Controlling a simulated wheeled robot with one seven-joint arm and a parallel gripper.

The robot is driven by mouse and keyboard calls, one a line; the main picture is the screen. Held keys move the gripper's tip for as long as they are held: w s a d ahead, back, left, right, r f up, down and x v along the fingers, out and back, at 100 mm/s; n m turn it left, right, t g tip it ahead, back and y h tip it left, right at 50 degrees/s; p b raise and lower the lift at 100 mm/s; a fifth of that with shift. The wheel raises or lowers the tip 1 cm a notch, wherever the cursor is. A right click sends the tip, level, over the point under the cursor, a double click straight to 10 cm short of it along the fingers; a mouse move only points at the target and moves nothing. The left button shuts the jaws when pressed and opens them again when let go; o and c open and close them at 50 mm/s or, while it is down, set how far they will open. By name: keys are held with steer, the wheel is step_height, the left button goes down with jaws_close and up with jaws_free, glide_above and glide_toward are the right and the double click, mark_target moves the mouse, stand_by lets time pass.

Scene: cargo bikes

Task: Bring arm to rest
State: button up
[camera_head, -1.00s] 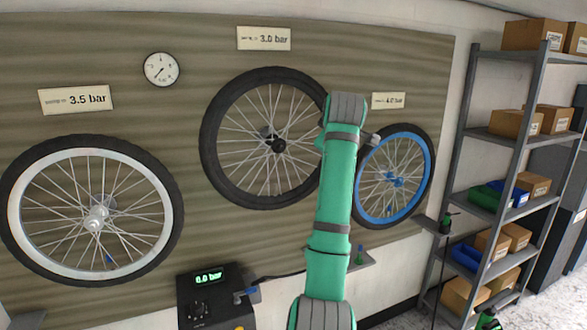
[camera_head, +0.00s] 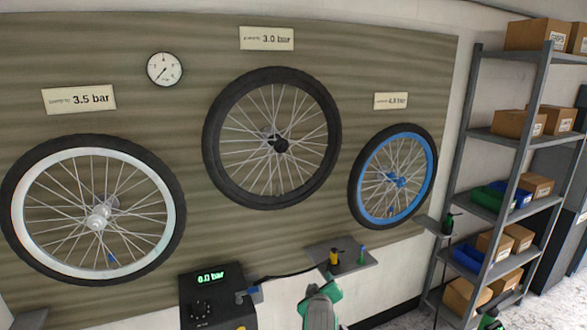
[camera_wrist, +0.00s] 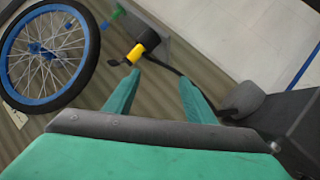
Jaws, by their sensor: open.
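My arm (camera_head: 321,308) is folded low, showing only at the bottom edge of the head view. In the wrist view my gripper (camera_wrist: 159,82) is open, with its two green fingers apart and nothing between them. Past the fingers is a small grey shelf (camera_wrist: 178,52) bearing a yellow and black fitting (camera_wrist: 143,46). In the head view the shelf (camera_head: 361,258) also carries this fitting (camera_head: 333,258) and a small green and blue item (camera_head: 362,254).
A white-rimmed wheel (camera_head: 24,213), a black wheel (camera_head: 221,166) and a blue-rimmed wheel (camera_head: 430,180) hang on the wall panel. A pump box (camera_head: 216,303) reading 0.0 bar stands below. A rack (camera_head: 467,120) with boxes and bins stands right.

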steer(key=s+a+f+m, duration=0.1)
steer(key=s+a+f, duration=0.1)
steer(key=s+f, duration=0.8)
steer(key=s+a+f+m, duration=0.1)
steer(key=s+a+f, duration=0.1)
steer(key=s+f, duration=0.85)
steer(key=s+a+m+t, duration=0.1)
steer(key=s+a+m, duration=0.1)
steer(key=s, duration=1.9)
steer(key=s+a+r+m, duration=0.1)
steer(key=s+r, duration=0.3)
steer(key=s, duration=0.3)
steer(key=s+r+y, duration=0.1)
steer(key=s+r, duration=0.3)
steer(key=s, duration=0.3)
steer(key=s+a+r+m, duration=0.1)
steer(key=s+r, duration=0.4)
steer(key=s, duration=0.3)
steer(key=shift+a+m+t, duration=0.3)
steer(key=shift+a+t, duration=0.05)
steer(key=shift+t, duration=0.05)
steer(key=shift+c, duration=0.3)
steer(key=c, duration=0.4)
